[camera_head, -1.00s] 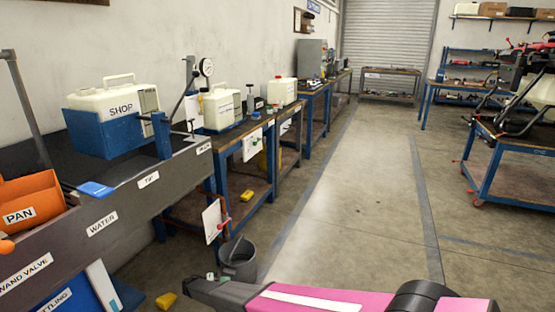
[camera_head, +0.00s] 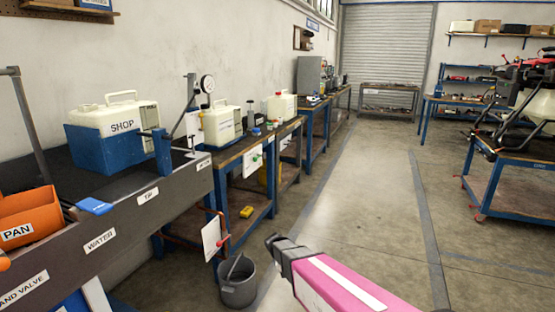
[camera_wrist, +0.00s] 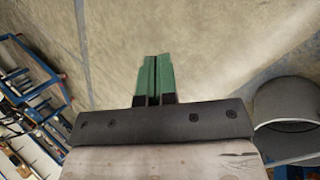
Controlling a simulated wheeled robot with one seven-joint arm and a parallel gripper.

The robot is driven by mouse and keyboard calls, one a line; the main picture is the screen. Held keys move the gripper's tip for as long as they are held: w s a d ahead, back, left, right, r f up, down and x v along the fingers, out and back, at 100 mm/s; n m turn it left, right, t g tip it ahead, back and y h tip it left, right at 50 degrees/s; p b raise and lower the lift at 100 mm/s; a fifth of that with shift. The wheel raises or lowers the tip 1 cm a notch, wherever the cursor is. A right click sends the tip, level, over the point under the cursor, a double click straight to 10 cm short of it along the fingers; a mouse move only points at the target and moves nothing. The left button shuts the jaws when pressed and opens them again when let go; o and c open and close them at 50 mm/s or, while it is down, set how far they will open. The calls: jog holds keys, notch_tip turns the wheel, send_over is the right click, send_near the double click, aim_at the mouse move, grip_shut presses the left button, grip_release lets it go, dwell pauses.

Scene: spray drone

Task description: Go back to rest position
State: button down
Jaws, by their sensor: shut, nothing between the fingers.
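My gripper (camera_wrist: 154,82) shows in the wrist view with its two green fingers together and nothing between them. The concrete floor lies beyond the fingertips. In the head view my pink arm reaches in from the bottom right, over the floor. The gripper's fingers cannot be made out in the head view.
A grey bucket (camera_head: 238,284) stands on the floor left of my arm. The dark bench (camera_head: 125,205) at the left holds a SHOP jug (camera_head: 120,117) and an orange PAN bin (camera_head: 28,217). A blue cart (camera_head: 510,182) stands at the right. The middle aisle is clear.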

jog(key=s+d+r+m+t+y, duration=0.1)
jog(key=s+d+r+t+y, duration=0.1)
jog(key=s+d+r+y, duration=0.4)
jog(key=s+d+r, duration=0.4)
jog(key=d+r, duration=0.1)
jog(key=r, duration=0.2)
jog(key=shift+d+m, duration=0.2)
jog(key=shift+m, duration=0.2)
jog(key=shift+w, duration=0.15)
